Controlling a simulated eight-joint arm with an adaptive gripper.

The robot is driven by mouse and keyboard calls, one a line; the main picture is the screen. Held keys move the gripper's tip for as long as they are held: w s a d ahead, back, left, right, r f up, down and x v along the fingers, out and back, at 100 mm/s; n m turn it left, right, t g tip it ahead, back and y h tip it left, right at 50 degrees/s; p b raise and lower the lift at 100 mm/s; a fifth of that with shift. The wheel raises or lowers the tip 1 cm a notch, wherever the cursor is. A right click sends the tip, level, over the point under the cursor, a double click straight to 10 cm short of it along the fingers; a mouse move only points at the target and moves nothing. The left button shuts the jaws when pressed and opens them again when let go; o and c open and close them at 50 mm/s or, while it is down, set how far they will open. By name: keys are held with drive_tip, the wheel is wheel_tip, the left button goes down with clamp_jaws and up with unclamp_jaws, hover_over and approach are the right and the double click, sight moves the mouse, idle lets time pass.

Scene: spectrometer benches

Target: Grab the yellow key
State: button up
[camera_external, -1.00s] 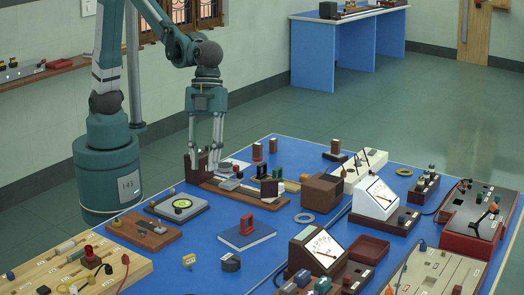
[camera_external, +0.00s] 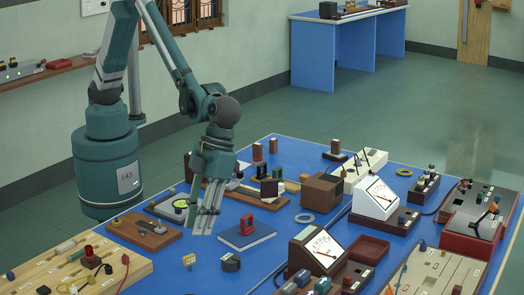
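A small yellow item (camera_external: 189,259), which looks like the yellow key, stands on the blue table near its front left edge. Its exact shape is too small to make out. My gripper (camera_external: 204,228) is above and slightly right of it, further back over the table, pointing down with a slight tilt. The fingers look apart with nothing between them, and they are clear of the yellow item.
A dark knob-like block (camera_external: 230,262) stands just right of the yellow item. A blue book with a red piece (camera_external: 246,236) lies behind it. A wooden circuit board (camera_external: 75,268) is at the left. Bare blue table (camera_external: 190,240) surrounds the yellow item.

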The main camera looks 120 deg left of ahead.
sight(189, 255)
drive_tip(key=shift+w+d+f+m, duration=0.3)
drive_tip(key=shift+d+f+m, duration=0.1)
drive_tip(key=shift+d+f, duration=0.45)
drive_tip(key=shift+f, duration=0.1)
drive_tip(key=shift+x, duration=1.2)
drive_tip(key=shift+f, duration=0.1)
drive_tip(key=shift+b+x, duration=0.45)
drive_tip(key=shift+x, duration=2.1)
drive_tip(key=shift+a, duration=0.1)
drive_tip(key=shift+c, duration=0.2)
clamp_jaws()
